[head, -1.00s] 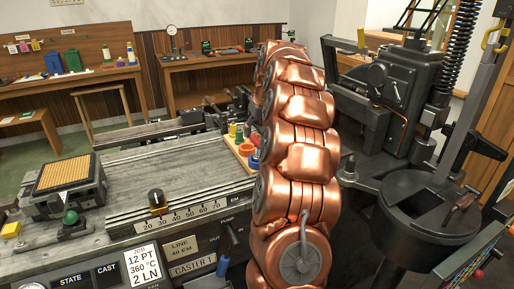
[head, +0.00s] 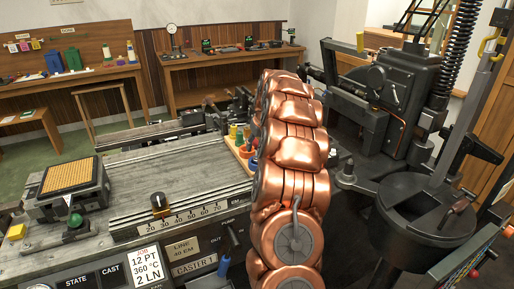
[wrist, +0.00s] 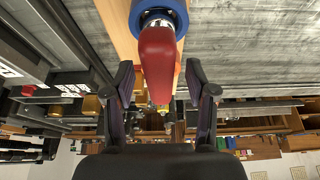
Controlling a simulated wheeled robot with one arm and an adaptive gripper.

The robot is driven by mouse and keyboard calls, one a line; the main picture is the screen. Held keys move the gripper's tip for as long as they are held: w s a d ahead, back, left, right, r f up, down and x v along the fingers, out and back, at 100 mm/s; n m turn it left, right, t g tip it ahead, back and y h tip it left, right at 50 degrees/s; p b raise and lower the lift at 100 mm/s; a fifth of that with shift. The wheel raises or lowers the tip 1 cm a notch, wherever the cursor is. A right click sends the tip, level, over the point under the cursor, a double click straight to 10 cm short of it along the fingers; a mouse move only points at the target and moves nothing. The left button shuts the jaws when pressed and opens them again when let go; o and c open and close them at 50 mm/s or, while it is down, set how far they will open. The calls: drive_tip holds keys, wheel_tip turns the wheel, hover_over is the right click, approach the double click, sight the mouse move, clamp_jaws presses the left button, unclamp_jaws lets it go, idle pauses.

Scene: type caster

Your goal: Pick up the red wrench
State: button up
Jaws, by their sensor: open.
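In the wrist view a red handle (wrist: 157,62), which looks like the red wrench's grip, points toward me from a blue ring (wrist: 158,18). My gripper (wrist: 159,68) is open, with one finger on each side of the red handle and a visible gap on both sides. I cannot tell how deep the handle sits between the fingers. In the head view my copper arm hides the gripper and part of the wooden rack (head: 237,150) of coloured handles. The wrench cannot be picked out clearly there.
The rack stands at the right end of the grey caster bench (head: 130,165). A block with a tan grid top (head: 68,175) sits at the bench's left. Dark machinery (head: 390,90) stands right of my arm. The middle of the bench top is clear.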

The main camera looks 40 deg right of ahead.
clamp_jaws()
idle(0.4)
drive_tip(key=shift+r, duration=0.15)
